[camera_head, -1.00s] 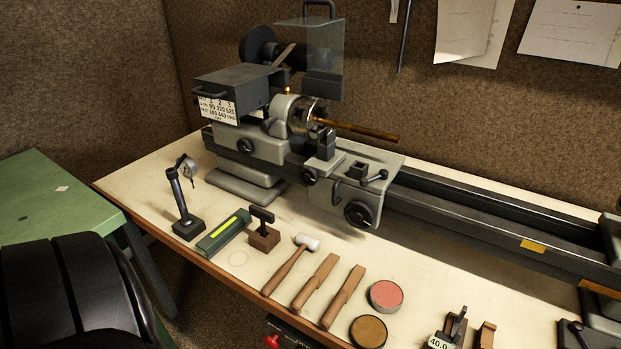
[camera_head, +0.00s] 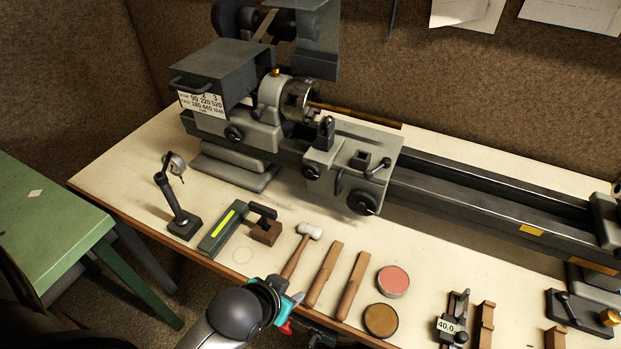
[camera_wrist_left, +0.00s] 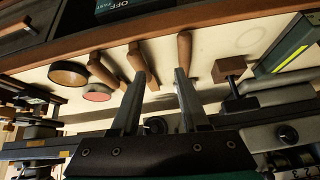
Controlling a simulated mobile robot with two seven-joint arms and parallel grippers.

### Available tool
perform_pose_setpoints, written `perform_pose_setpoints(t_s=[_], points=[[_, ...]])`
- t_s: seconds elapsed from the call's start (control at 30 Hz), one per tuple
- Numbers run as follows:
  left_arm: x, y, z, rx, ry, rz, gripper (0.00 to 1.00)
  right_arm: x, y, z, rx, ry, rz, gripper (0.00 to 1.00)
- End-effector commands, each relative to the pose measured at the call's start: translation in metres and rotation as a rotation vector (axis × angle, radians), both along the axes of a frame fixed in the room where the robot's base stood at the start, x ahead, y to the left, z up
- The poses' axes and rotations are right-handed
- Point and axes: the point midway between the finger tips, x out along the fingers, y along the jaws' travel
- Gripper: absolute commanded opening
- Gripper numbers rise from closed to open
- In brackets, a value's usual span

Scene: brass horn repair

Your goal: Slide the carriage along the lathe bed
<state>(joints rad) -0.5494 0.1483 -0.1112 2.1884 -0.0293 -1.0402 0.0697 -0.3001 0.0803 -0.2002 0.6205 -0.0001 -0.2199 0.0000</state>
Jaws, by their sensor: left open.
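The lathe carriage (camera_head: 345,160) is grey, with a handwheel (camera_head: 363,201) and small levers on its front. It sits on the dark lathe bed (camera_head: 470,197), close to the chuck (camera_head: 300,97), which holds a brass rod (camera_head: 355,114). My left gripper (camera_head: 296,300) is low at the bench's front edge, near the mallet handle and well short of the carriage. In the left wrist view its two fingers (camera_wrist_left: 162,82) are spread with nothing between them. My right gripper is not in view.
A mallet (camera_head: 305,240), wooden tools (camera_head: 325,272), a pink tin (camera_head: 392,281) and a brown tin (camera_head: 381,320) lie in front of the lathe. A dial indicator stand (camera_head: 178,205) and a green level (camera_head: 222,228) stand left. A green table (camera_head: 45,215) is far left.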

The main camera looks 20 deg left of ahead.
Motion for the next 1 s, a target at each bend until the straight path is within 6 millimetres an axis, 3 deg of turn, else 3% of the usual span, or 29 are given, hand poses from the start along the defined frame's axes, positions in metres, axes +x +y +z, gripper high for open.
perform_pose_setpoints(t_s=[0.5,0.8,1.0], points=[[0.068,0.015,0.030,-0.076,-0.533,-0.021,0.45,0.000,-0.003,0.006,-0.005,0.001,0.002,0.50],[0.075,0.017,0.062,-0.170,-0.853,-0.102,0.45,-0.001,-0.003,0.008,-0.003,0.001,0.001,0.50],[0.071,0.016,0.074,-0.210,-0.948,-0.137,0.45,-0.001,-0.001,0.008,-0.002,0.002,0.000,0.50]])
